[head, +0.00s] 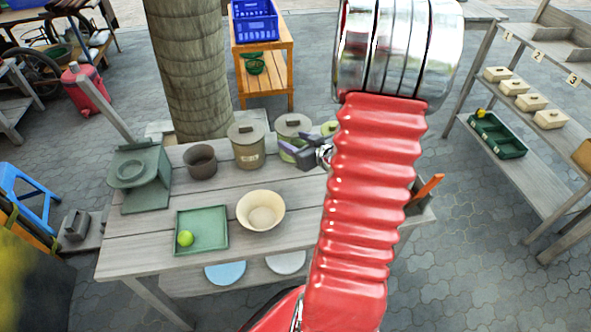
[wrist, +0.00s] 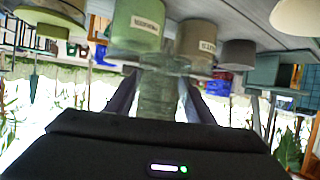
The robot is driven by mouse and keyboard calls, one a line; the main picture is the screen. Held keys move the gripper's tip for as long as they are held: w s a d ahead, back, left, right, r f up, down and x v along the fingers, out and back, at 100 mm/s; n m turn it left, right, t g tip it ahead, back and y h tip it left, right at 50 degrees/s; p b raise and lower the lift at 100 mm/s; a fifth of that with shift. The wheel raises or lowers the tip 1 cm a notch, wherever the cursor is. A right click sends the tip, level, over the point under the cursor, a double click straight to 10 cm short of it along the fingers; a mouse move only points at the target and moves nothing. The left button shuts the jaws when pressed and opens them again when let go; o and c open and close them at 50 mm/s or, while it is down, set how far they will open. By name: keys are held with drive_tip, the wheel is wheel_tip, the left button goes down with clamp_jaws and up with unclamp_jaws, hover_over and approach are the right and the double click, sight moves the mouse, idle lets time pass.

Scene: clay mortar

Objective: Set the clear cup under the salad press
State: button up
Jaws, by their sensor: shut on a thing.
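My gripper (head: 288,149) is at the back right of the grey wooden table, in front of the lidded pots. In the wrist view, which is upside down, its two dark fingers (wrist: 160,98) are shut on a clear, see-through cup (wrist: 165,63). In the head view I cannot make out the cup clearly. A grey-green stand with a round ring, which looks like the salad press (head: 140,172), stands at the table's left end, well apart from my gripper. It also shows at the right of the wrist view (wrist: 268,72).
A tan lidded pot (head: 248,148), a grey-green lidded pot (head: 292,124) and a brown cup (head: 200,162) line the back. A cream bowl (head: 261,210) and a green tray (head: 216,241) with a lime (head: 185,238) are in front. Bare planks lie between.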

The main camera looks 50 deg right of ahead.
hover_over(295, 178)
drive_tip(key=shift+d+f, duration=0.1)
drive_tip(key=shift+f, duration=4.1)
drive_tip(key=shift+f, duration=2.15)
drive_tip(key=shift+f, duration=0.1)
drive_tip(key=o, duration=1.1)
drive_tip(key=v, duration=1.1)
drive_tip(key=shift+s, duration=0.15)
drive_tip(key=shift+s+r, duration=0.25)
drive_tip(key=shift+s, duration=0.05)
